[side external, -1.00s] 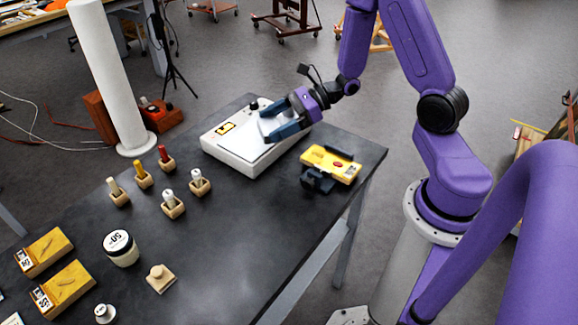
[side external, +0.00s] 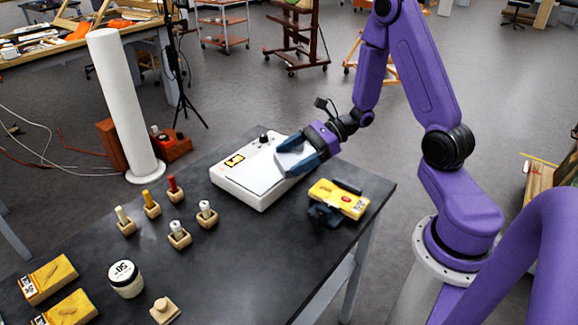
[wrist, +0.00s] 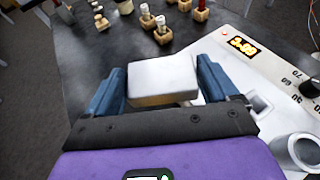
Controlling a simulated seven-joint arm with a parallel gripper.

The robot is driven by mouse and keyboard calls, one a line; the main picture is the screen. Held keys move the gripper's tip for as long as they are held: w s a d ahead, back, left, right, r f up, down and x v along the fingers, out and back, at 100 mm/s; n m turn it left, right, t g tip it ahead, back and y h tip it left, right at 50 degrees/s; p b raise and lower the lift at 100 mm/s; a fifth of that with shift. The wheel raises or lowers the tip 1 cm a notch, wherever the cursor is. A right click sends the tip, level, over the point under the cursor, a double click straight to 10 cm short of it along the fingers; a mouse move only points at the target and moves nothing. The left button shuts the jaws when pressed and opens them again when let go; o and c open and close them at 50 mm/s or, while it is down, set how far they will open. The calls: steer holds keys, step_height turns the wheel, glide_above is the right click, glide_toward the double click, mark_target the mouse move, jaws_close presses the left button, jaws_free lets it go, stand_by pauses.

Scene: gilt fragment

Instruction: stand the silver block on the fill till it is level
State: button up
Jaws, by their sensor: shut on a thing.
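The silver block (wrist: 163,78) is between the two blue fingers of my gripper (wrist: 163,88) in the wrist view, with a brownish front edge. My gripper is shut on it. In the side external view my gripper (side external: 296,157) is over the back right part of a white device (side external: 258,183), and the block (side external: 289,160) shows as a pale grey piece between the fingers. I cannot make out the fill in either view. I cannot tell whether the block touches the surface below.
The table's front middle is clear.

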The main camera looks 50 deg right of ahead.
mark_target(349, 196)
steer(key=s+d+n+g+y, duration=0.2)
steer(key=s+d+n+g, duration=0.45)
steer(key=s, duration=0.65)
steer(key=shift+m, duration=0.35)
steer(key=shift+w+d+f, duration=0.1)
steer(key=shift+d+f, duration=0.1)
steer(key=shift+f, duration=1.5)
steer(key=shift+w+d+f, duration=0.1)
steer(key=shift+d+f, duration=0.05)
steer(key=shift+f, duration=1.5)
steer(key=shift+f, duration=0.55)
